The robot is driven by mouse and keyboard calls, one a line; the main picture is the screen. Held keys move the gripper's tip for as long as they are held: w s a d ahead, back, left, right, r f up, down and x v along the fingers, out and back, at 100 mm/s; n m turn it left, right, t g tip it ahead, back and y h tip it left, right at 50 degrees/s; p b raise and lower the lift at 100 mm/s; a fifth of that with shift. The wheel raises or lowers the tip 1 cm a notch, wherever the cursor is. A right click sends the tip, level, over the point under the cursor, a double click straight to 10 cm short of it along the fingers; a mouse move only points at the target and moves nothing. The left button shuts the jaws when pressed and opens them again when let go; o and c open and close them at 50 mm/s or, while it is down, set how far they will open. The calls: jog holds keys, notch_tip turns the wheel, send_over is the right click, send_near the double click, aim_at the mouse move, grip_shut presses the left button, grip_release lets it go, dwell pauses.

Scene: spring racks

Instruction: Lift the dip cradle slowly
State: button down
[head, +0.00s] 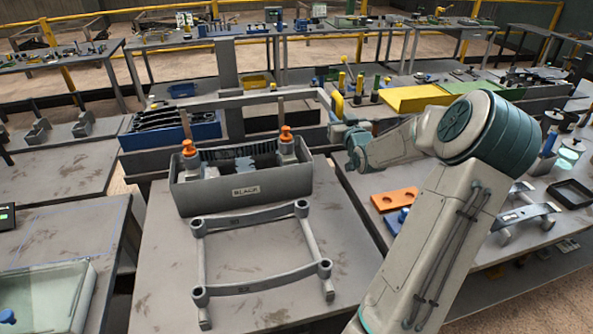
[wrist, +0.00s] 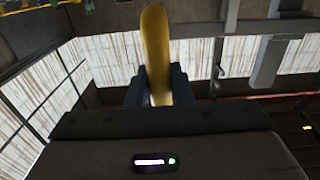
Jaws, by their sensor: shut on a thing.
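My gripper is shut on a yellow handle; the wrist view shows the handle (wrist: 155,50) upright between the two dark fingers (wrist: 155,88). In the head view the yellow handle (head: 337,104) is at the right end of a long grey bar (head: 235,101), behind and above the right end of a grey tank (head: 220,192) labelled BLACK. Whether handle and bar are one piece, the dip cradle, I cannot tell. A dark comb-like row (head: 238,153) and two orange-collared posts (head: 189,150) (head: 286,135) show in the tank. The tank's floor is hidden.
A grey open frame (head: 252,224) stands on the bench before the tank. A blue tray (head: 203,130) of dark parts is behind left. An orange plate (head: 395,199) lies on the right bench. A clear box (head: 45,290) is at front left.

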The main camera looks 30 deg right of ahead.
aim_at(341, 109)
jog(key=shift+w+r+p, duration=0.1)
jog(key=shift+r+p, duration=0.7)
jog(key=shift+r, duration=1.05)
jog(key=c, duration=1)
grip_release()
jog(key=shift+o, duration=0.2)
jog(key=shift+f, duration=0.2)
jog(key=shift+f, duration=0.1)
jog(key=shift+s, duration=0.25)
jog(key=v, duration=0.6)
jog(key=shift+s, duration=0.4)
